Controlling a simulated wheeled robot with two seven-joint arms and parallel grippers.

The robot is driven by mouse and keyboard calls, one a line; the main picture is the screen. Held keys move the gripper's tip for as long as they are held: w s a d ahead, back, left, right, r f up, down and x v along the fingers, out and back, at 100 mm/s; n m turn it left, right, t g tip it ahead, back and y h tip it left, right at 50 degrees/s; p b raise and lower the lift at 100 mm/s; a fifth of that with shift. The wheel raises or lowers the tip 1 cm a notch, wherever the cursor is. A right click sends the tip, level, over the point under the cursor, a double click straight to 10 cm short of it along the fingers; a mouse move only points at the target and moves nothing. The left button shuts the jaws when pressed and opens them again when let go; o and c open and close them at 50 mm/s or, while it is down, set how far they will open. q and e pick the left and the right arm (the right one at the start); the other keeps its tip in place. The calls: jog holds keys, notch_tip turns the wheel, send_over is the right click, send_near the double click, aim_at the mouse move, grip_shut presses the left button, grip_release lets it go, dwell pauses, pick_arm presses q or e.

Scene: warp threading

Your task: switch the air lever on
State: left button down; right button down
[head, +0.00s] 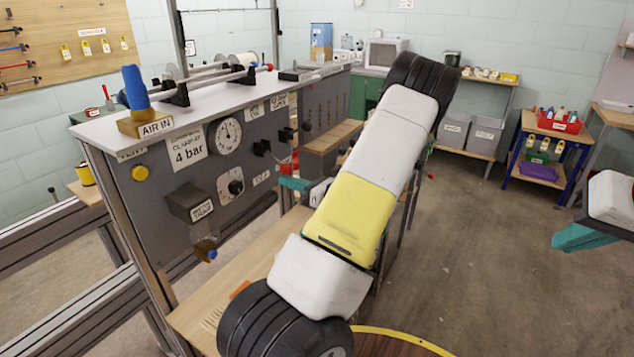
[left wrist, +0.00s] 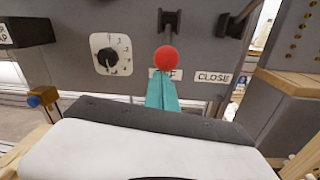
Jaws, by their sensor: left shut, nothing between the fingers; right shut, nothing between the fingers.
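The AIR IN fitting (head: 143,124) sits at the near left corner of the grey cabinet top, and its blue lever (head: 134,88) stands roughly upright on it. My left gripper (head: 293,184) is at the cabinet front, well to the right of the blue lever and lower. In the left wrist view its teal fingers (left wrist: 162,92) are together and empty, pointing at a red ball knob (left wrist: 166,59). I cannot tell whether they touch it. My right gripper (head: 583,238) is partly in view at the right edge, away from the cabinet, with its teal fingers closed.
The cabinet front has a round gauge (head: 226,135), a dial (head: 231,184), a yellow button (head: 140,173) and a CLOSE label (left wrist: 214,77). A wooden bench (head: 200,300) lies below. My left arm hides part of the cabinet's right side. The floor at right is free.

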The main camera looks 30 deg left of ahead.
pick_arm(q)
jog(key=shift+d+r, duration=0.1)
jog(key=shift+r, duration=0.1)
jog(key=shift+d+r, duration=0.1)
jog(key=shift+r, duration=0.05)
